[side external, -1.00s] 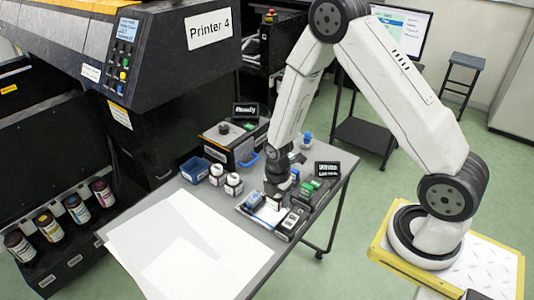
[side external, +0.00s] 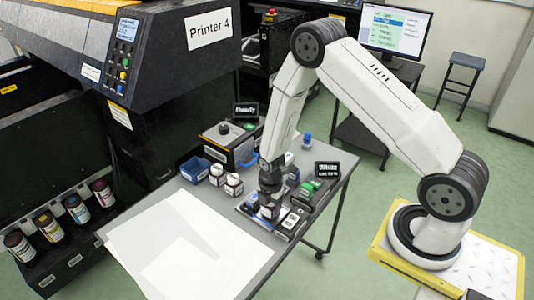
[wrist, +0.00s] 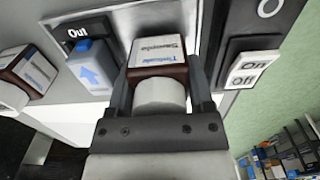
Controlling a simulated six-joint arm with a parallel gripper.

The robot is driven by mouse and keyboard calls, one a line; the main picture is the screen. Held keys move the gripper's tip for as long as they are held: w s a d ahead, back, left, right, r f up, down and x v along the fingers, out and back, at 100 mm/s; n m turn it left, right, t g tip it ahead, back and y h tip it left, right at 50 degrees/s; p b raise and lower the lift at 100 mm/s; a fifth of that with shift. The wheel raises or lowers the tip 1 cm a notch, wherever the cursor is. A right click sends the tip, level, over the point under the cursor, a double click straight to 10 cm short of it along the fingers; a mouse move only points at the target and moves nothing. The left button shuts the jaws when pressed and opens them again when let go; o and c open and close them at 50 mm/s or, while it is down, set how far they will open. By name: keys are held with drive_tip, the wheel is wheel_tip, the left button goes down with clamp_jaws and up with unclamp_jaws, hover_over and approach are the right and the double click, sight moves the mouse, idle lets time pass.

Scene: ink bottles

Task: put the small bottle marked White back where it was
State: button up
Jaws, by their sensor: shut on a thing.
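My gripper (wrist: 161,88) is shut on a small dark brown bottle (wrist: 158,54) with a white cap and a white label with blue and dark print. I cannot read White on that label. In the side view my gripper (side external: 270,205) is low over the small tray area on the table and hides most of the bottle. I cannot tell whether the bottle touches the surface under it. A black sign (side external: 327,169) that seems to read White stands at the right of the table. Two similar white-capped bottles stand to the left, one (side external: 216,174) behind the other (side external: 233,184).
An On/Off switch (wrist: 255,68) is to the right. A blue bin (side external: 194,170) stands at the table's left. White sheets (side external: 185,245) cover the front.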

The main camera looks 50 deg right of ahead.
drive_tip(key=shift+f, duration=0.25)
drive_tip(key=shift+f, duration=0.1)
drive_tip(key=o, duration=1)
drive_tip(key=shift+r, duration=6.15)
